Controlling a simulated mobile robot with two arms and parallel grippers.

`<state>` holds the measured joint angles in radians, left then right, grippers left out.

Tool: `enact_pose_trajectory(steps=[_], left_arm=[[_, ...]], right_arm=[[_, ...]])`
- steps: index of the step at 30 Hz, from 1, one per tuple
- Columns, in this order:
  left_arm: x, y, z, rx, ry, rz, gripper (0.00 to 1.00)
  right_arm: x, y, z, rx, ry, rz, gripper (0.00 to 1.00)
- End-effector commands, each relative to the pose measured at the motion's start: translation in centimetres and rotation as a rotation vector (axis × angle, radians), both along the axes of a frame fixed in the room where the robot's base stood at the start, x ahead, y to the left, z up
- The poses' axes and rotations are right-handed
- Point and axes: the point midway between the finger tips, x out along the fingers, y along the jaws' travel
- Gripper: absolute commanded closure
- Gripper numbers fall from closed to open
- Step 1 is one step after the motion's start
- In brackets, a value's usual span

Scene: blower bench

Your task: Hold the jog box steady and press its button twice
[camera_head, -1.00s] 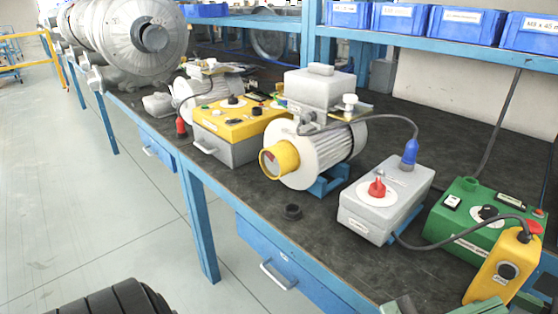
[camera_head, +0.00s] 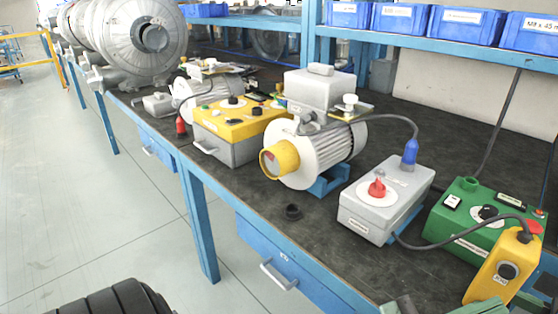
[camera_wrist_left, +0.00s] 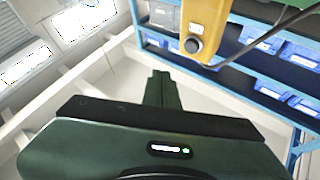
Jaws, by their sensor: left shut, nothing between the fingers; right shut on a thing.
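A black cable runs from the jog box past the green control box (camera_head: 472,218) and grey switch box (camera_head: 385,205). A motor (camera_head: 320,150) and yellow-topped box (camera_head: 235,125) stand further left. A small black ring (camera_head: 292,212) lies on the dark bench top.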

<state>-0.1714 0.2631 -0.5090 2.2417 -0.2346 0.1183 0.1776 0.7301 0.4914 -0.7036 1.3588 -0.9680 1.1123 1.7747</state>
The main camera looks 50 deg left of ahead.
Motion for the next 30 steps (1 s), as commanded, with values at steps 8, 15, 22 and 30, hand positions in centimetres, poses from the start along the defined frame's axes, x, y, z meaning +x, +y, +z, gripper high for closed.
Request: enact_pose_trajectory(steps=[8, 15, 22, 30], left_arm=[[-0.6, 0.0, -0.1, 0.000, 0.001, 0.000, 1.00], [-4.1, -0.1, -0.1, -0.001, 0.001, 0.003, 1.00], [-4.5, 0.0, 0.0, 0.000, -0.001, 0.004, 1.00], [-3.8, -0.1, 0.0, 0.001, -0.003, 0.004, 1.00]], right_arm=[[0.0, 0.0, 0.0, -0.001, 0.000, 0.001, 0.75], [0.0, 0.0, -0.1, -0.001, 0.001, 0.001, 0.75], [0.0, 0.0, 0.0, -0.001, 0.000, 0.001, 0.75], [0.0, 0.0, 0.0, -0.001, 0.000, 0.001, 0.75]])
